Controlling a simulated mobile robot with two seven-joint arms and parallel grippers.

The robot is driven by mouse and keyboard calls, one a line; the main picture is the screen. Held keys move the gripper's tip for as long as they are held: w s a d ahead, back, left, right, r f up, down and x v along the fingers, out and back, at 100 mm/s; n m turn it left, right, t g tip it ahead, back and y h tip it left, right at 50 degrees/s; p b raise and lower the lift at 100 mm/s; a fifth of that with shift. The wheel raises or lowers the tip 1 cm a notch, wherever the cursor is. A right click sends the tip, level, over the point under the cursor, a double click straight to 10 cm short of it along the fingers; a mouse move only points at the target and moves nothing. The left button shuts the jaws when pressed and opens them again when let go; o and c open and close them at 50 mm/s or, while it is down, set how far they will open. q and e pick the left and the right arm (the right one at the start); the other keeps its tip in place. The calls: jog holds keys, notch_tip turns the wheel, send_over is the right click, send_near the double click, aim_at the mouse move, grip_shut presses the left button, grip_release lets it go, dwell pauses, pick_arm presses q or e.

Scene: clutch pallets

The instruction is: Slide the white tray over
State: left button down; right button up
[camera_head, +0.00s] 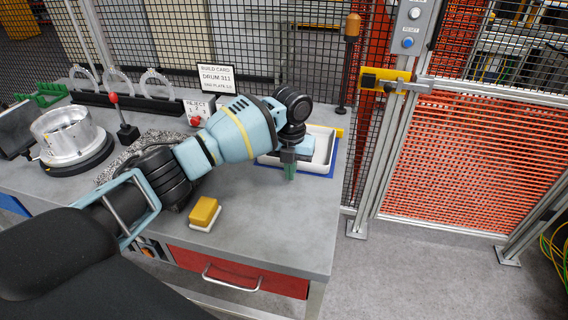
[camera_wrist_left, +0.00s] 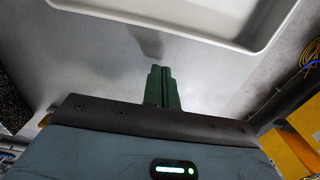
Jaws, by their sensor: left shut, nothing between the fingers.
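The white tray (camera_head: 322,158) lies at the back right of the grey bench, on a blue mat (camera_head: 334,166), partly hidden behind my left wrist. In the left wrist view the white tray (camera_wrist_left: 232,40) fills the top, its rim just beyond the fingers. My left gripper (camera_head: 289,173) points down at the tray's near side, its green fingers together and empty. In the wrist view the closed fingers (camera_wrist_left: 161,72) are a little apart from the rim in the picture; whether they touch it I cannot tell. My right gripper is not in view.
A yellow-and-white block (camera_head: 204,213) sits on the bench (camera_head: 270,235) near the front. A metal drum (camera_head: 68,137), a red-knobbed lever (camera_head: 122,120) and a reject button (camera_head: 195,120) stand to the left. Mesh fencing runs behind. The front right of the bench is clear.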

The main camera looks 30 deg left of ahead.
pick_arm(q)
notch_tip(320, 180, up, 10)
jog(key=shift+s, duration=0.2)
dwell(0.4)
